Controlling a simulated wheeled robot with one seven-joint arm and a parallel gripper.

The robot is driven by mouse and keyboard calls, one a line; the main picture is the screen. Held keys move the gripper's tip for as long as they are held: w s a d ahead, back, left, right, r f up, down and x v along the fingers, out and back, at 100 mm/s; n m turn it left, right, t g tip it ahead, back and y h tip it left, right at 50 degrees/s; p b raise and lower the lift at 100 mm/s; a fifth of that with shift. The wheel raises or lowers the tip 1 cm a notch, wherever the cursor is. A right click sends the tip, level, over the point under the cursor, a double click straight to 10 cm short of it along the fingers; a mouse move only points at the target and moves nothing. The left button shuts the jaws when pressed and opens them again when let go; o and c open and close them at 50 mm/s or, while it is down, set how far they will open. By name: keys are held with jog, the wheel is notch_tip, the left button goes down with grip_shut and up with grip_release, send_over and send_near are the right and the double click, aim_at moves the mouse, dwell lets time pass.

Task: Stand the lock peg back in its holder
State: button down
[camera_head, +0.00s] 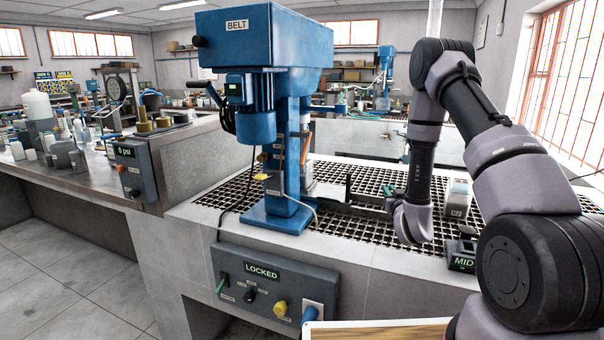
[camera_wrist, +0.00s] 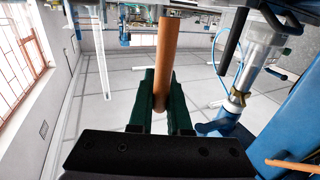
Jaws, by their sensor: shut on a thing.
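In the wrist view, my gripper (camera_wrist: 161,98) has dark green fingers closed on a brown-orange round rod (camera_wrist: 167,50), which I take to be the lock peg. I cannot tell which part is the peg's holder.
The grey panel (camera_head: 262,301) below the machine reads LOCKED and carries several knobs. A dark bar lies along the grating (camera_head: 330,172). A clear tube (camera_wrist: 103,60) hangs left of my fingers.

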jog(key=s+r, duration=0.1)
jog(key=s, duration=0.5)
jog(key=shift+r, duration=0.25)
jog(key=shift+a, duration=0.15)
